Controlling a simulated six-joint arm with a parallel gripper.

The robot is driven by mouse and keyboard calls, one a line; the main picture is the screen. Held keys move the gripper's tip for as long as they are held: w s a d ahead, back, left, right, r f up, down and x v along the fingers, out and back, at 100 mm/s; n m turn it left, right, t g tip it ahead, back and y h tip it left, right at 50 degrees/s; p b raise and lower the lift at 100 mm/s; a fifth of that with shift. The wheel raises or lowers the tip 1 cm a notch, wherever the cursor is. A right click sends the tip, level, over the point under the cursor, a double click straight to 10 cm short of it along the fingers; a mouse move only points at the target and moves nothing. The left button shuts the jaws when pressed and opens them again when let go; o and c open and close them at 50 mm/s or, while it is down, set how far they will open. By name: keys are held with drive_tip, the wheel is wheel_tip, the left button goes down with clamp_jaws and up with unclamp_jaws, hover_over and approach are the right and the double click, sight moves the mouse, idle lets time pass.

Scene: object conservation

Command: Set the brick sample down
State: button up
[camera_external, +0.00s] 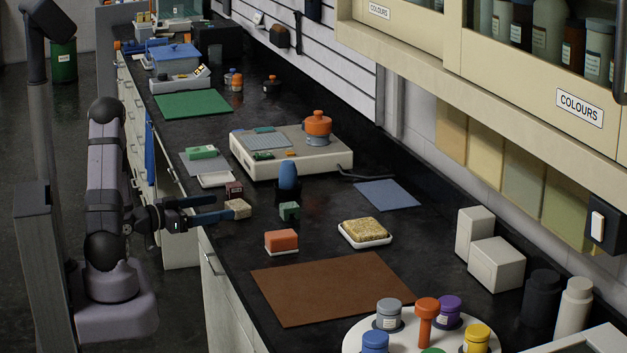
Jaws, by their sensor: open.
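An orange-red block (281,238), which looks like the brick sample, rests on a small white base on the black bench, behind the brown mat (332,288). My gripper (228,208) reaches in from the left over the bench's front edge, with its dark blue fingers apart. A small tan block (239,208) is at the fingertips; I cannot tell whether they touch it. The orange-red block is to the right of and nearer the camera than my gripper, clear of the fingers.
A dark red block (234,189), a green block (289,211) and a blue-topped dark holder (288,178) stand near my gripper. A white dish (366,240) holds a porous yellow slab. A round white tray (359,338) with coloured jars is at the front. The brown mat is bare.

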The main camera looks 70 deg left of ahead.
wheel_tip(320, 180, up, 10)
drive_tip(key=w+d+m+h+p, duration=0.2)
drive_tip(key=w+p, duration=0.1)
drive_tip(key=p, duration=0.4)
drive_tip(key=n+g+y, duration=0.1)
drive_tip(key=n+g, duration=0.1)
drive_tip(key=g, duration=0.2)
approach(238, 204)
drive_tip(key=w, duration=0.2)
drive_tip(key=w+a, duration=0.1)
drive_tip(key=shift+w+f, duration=0.3)
drive_tip(key=shift+f, duration=0.05)
drive_tip(key=shift+s+f, duration=0.1)
drive_tip(key=shift+x, duration=1.15)
drive_tip(key=shift+f+x, duration=0.15)
drive_tip(key=shift+x, duration=0.8)
drive_tip(key=shift+f+x, duration=0.15)
drive_tip(key=shift+x, duration=0.8)
drive_tip(key=shift+w+f, duration=0.25)
drive_tip(key=shift+w, duration=0.25)
